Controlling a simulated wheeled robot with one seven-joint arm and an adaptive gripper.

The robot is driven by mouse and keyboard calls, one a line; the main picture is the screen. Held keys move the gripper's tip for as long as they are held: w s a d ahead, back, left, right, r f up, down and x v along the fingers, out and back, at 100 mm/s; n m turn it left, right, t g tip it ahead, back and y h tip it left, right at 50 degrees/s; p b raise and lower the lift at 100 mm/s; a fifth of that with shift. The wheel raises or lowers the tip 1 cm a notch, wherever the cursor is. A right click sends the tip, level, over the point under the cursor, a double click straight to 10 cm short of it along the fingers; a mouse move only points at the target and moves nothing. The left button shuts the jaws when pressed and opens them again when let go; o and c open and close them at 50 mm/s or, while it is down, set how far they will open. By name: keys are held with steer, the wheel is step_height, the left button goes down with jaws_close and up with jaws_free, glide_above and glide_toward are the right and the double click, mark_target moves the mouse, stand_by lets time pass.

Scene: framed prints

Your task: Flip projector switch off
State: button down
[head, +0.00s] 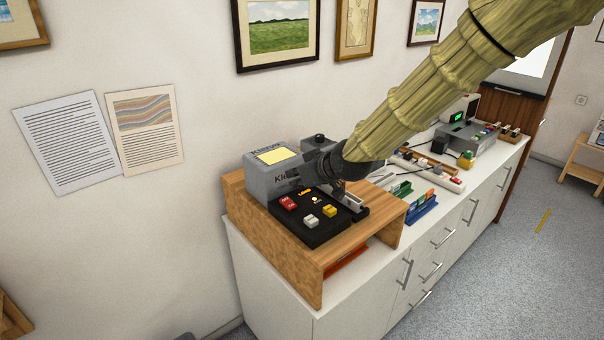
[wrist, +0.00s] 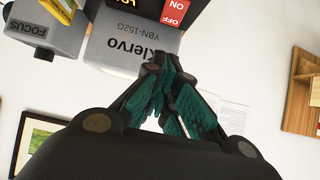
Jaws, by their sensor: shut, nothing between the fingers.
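The projector (head: 268,180) is a grey box marked "Klervo" with a yellow note on top, and it also shows in the wrist view (wrist: 120,48). A black panel (head: 313,234) in front of it carries a red switch (head: 288,203) and white and yellow buttons. In the wrist view the red switch (wrist: 172,12), lettered ON and OFF, is partly cut off at the top edge; which way it is set is unclear. My gripper (head: 338,190) is shut and empty, to the right of the switch and apart from it. Its teal fingertips (wrist: 160,62) meet just below the projector's lettering.
The projector stands on a wooden riser (head: 312,273) on a long white cabinet (head: 262,293). A blue holder (head: 421,208), a power strip and another grey device (head: 468,137) lie further along the top. Framed prints hang on the wall.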

steer(key=p, duration=0.2)
glide_above(289, 202)
step_height(289, 202, down, 5)
steer(key=shift+s+r, duration=0.1)
steer(key=shift+r, duration=0.05)
steer(key=shift+a+f, duration=0.1)
steer(key=shift+f, duration=0.7)
